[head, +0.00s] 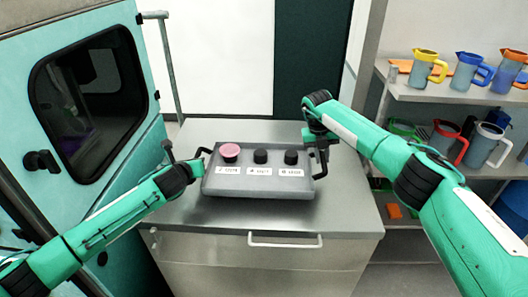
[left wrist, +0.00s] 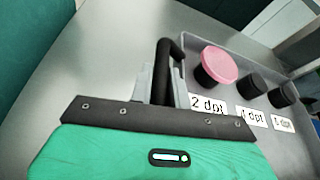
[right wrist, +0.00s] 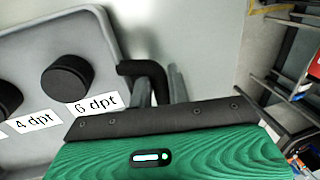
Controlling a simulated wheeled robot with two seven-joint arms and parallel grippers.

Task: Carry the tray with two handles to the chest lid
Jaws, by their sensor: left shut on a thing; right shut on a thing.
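The grey tray (head: 258,187) is level over the metal chest lid (head: 345,205), toward its back; I cannot tell whether it touches the lid. It carries a pink-topped module (head: 230,151) and two black modules (head: 260,156), (head: 291,157), labelled 2, 4 and 6 dpt. My left gripper (head: 199,160) is shut on the left black handle, which shows in the left wrist view (left wrist: 172,55). My right gripper (head: 319,150) is shut on the right black handle, which shows in the right wrist view (right wrist: 143,68). The tray's underside is hidden.
A teal machine with a dark window (head: 88,100) stands at the left. Shelves (head: 440,92) with several coloured jugs stand at the right. The chest front has a white handle (head: 285,241). The lid is bare in front of the tray and behind it.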

